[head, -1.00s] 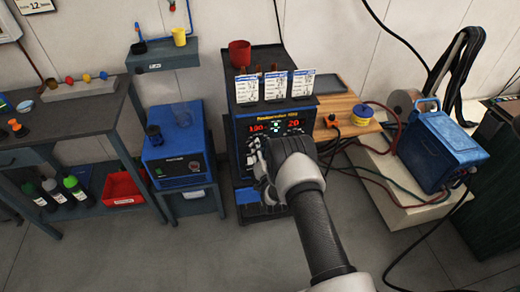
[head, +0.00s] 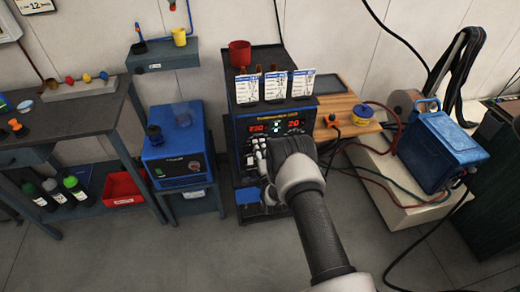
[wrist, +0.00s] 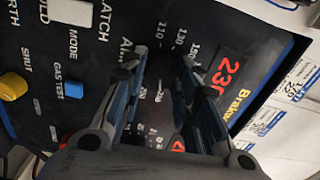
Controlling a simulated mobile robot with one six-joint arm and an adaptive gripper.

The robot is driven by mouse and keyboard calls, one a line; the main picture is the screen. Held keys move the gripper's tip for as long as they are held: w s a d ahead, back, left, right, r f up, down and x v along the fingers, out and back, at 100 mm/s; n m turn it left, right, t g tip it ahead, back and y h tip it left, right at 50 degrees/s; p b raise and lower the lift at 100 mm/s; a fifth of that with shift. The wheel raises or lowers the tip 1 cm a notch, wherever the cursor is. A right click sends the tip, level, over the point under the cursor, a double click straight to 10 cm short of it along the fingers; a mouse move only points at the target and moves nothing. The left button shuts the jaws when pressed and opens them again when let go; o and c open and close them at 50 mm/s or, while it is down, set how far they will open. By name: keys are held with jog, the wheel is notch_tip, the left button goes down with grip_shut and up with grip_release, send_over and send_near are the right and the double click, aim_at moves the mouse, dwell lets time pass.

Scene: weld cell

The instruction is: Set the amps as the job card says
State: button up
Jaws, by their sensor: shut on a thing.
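The welding machine (head: 240,60) has a dark front panel with two red readouts. The left readout (head: 258,128) looks like 230; its first digits, 23, also show in the wrist view (wrist: 226,72). The right readout (head: 293,124) looks like 20. My gripper (head: 262,162) is at the panel below the left readout. In the wrist view my gripper (wrist: 157,68) has its fingers closed around the amps knob, inside a printed number scale. The knob is dark and mostly hidden by the fingers.
A yellow knob (wrist: 13,86) and a blue button (wrist: 74,92) are beside the fingers on the panel. A red cup (head: 240,53) stands on the machine. A wooden shelf (head: 338,106), cables and a blue case (head: 440,148) are to the right; a blue unit (head: 175,150) is left.

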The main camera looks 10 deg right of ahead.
jog(key=shift+m, duration=0.3)
dwell(0.4)
jog(key=o, duration=1.1)
jog(key=shift+s, duration=0.1)
jog(key=s, duration=1.1)
jog(key=shift+s+d, duration=0.2)
jog(key=shift+s, duration=0.2)
